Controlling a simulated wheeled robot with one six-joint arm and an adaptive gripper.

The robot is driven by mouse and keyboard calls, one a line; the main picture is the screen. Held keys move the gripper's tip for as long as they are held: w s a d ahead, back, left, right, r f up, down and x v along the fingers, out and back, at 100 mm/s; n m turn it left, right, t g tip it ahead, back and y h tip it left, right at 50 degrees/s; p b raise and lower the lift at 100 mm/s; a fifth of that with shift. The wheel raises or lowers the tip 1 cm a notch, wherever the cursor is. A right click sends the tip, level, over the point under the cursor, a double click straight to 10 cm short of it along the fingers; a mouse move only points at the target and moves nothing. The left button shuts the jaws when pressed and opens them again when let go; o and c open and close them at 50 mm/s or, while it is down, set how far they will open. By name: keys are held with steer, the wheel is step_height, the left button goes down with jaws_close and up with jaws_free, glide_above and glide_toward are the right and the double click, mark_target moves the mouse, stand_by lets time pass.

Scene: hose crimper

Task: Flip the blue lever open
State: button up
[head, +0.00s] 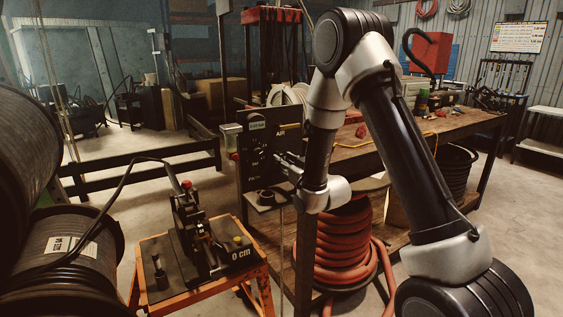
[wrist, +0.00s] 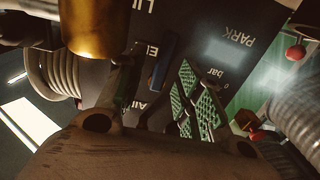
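The blue lever (wrist: 163,63) shows in the wrist view as a narrow dark-blue bar in front of the black lettered panel (wrist: 215,45). My gripper (wrist: 157,82) is open, with one dark finger left of the lever and a green-padded finger right of it. The lever appears between the fingers; I cannot tell whether either touches it. In the head view my gripper (head: 284,164) is at the right part of the black panel (head: 254,133), beside its AIR lettering. I cannot make out the lever there.
A brass-coloured cylinder (wrist: 97,25) and a ribbed grey hose (wrist: 50,72) are close by in the wrist view. In the head view, an orange-framed stand (head: 156,296) with a black crimper (head: 190,222) is lower left, and a red hose coil (head: 342,245) stands below my arm.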

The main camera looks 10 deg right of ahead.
steer(key=v, duration=0.5)
